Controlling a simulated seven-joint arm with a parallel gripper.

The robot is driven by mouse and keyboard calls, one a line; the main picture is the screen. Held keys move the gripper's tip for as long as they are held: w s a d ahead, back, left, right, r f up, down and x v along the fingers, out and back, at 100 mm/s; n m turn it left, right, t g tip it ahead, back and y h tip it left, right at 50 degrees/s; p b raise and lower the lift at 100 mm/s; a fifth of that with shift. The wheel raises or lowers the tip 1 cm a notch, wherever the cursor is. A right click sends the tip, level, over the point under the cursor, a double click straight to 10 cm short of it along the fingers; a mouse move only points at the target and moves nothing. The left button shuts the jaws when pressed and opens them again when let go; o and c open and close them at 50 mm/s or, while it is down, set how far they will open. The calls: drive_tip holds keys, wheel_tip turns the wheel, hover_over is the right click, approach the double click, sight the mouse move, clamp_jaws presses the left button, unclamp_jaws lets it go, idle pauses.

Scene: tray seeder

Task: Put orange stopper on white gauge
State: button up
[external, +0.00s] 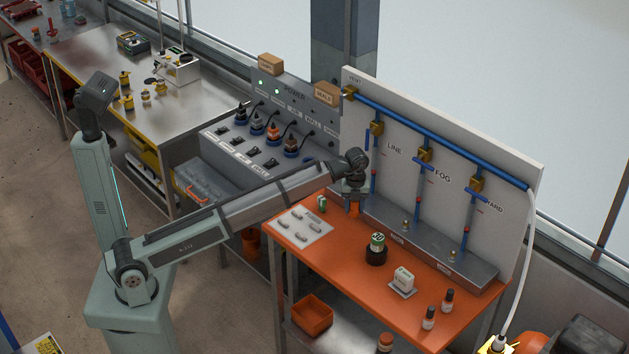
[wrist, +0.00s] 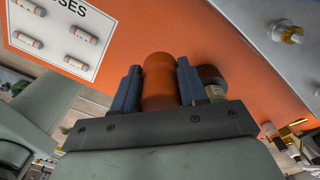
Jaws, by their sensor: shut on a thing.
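The orange stopper (wrist: 160,80) is a rounded orange cylinder held upright between the two blue fingers of my gripper (wrist: 159,88) in the wrist view. My gripper (external: 354,207) is shut on it. In the external view the gripper points down over the back left of the orange table, and the stopper is hard to make out against the tabletop. A white, block-like object (external: 404,278), which looks like the white gauge, stands on a pale plate at the front right of the table, apart from the gripper.
A green-topped round item (external: 377,242) sits in a black base between gripper and white object. Two small dark-capped bottles (external: 447,301) stand at the right. A white fuse card (external: 300,229) lies at the left. A grey ledge and pipe panel (external: 405,150) bound the back.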

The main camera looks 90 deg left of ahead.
drive_tip(key=w+d+r, duration=0.1)
drive_tip(key=w+d, duration=0.2)
drive_tip(key=w+d+r, duration=0.1)
drive_tip(key=w+d, duration=0.2)
drive_tip(key=d, duration=0.1)
drive_tip(key=w+d+r, duration=0.1)
drive_tip(key=w+d, duration=0.2)
drive_tip(key=d, duration=0.1)
drive_tip(key=shift+w+d+r, duration=0.2)
drive_tip(key=shift+w+r, duration=0.05)
drive_tip(key=shift+w, duration=0.1)
wheel_tip(320, 180, up, 4)
drive_tip(key=f, duration=0.1)
hover_over(405, 272)
drive_tip(key=shift+f, duration=4.7)
drive_tip(key=o, duration=1.1)
drive_tip(key=shift+f, duration=0.15)
wheel_tip(405, 272, up, 12)
drive_tip(key=shift+r, duration=0.2)
